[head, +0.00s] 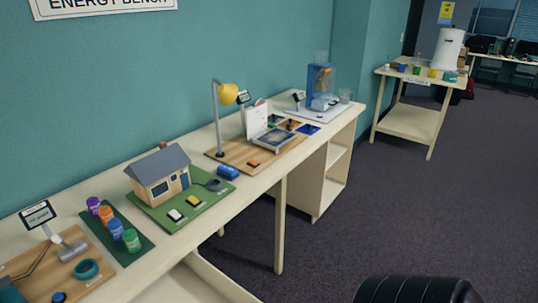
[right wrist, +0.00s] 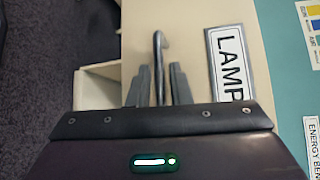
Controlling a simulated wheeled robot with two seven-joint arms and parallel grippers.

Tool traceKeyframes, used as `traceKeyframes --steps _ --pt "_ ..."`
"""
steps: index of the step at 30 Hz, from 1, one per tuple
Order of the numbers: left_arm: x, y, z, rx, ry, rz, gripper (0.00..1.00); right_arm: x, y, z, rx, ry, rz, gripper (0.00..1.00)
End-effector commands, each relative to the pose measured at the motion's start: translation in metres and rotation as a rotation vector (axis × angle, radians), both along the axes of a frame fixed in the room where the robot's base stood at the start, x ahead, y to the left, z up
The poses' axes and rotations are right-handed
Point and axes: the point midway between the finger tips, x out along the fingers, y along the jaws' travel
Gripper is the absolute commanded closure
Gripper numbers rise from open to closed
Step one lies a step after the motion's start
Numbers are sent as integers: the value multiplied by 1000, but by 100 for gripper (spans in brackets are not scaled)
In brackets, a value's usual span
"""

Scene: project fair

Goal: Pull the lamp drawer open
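In the right wrist view a grey bar handle (right wrist: 158,50) stands out from a pale beige front (right wrist: 185,30). A white label reading "LAMP" (right wrist: 231,66) is beside it, partly cut off by my gripper body. My right gripper (right wrist: 160,72) has one finger on each side of the handle. Narrow gaps show between the fingers and the bar, so it looks open around the handle and not closed on it. I cannot tell from this view whether the drawer is shut. The handle and label are not visible in the head view. My left gripper is in neither view.
A long pale bench (head: 262,183) runs along the teal wall. It carries a model house (head: 160,175), a yellow lamp (head: 229,94) and colored jars (head: 115,228). A pale box edge (right wrist: 97,88) shows left of the handle. Dark carpet (head: 400,200) is clear right of the bench.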

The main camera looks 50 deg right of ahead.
Motion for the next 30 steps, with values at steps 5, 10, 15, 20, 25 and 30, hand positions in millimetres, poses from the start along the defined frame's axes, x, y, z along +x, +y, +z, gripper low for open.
traceKeyframes --steps 5,10,15,20,25,30 --pt "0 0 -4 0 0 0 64 -12 -12 1 -2 2 1 82" --pt "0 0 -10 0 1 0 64 -32 -34 4 -2 4 3 82" --pt "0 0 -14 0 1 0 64 -47 -51 9 -1 1 1 82" --pt "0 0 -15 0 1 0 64 -52 -57 11 -1 1 1 82" --pt "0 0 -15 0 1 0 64 -52 -57 12 0 0 1 82" --pt "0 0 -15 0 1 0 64 -52 -57 12 0 0 1 82"
